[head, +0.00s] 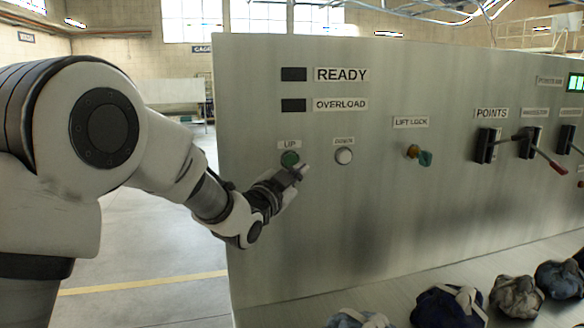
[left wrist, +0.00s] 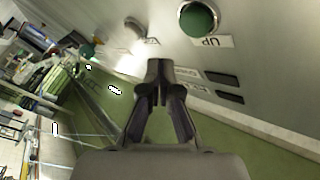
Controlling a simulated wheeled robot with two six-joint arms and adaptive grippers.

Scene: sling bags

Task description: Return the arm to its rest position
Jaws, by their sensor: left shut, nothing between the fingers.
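My left arm comes in from the left in the head view, and its gripper (head: 300,172) is just in front of the control panel (head: 400,220), by the green UP button (head: 289,158). The gripper is shut with nothing in it. In the left wrist view the gripper (left wrist: 158,68) shows with its fingers together, pointing up the picture. The green button (left wrist: 198,18) is above and right of the fingertips there, apart from them. My right gripper does not show in either view.
Right of the green button is a white button (head: 344,156), then the LIFT LOCK key switch (head: 419,154) and levers such as the POINTS lever (head: 487,145). Several sling bags, one dark blue (head: 447,307), lie on the ledge below. Open floor (head: 150,290) lies left of the panel.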

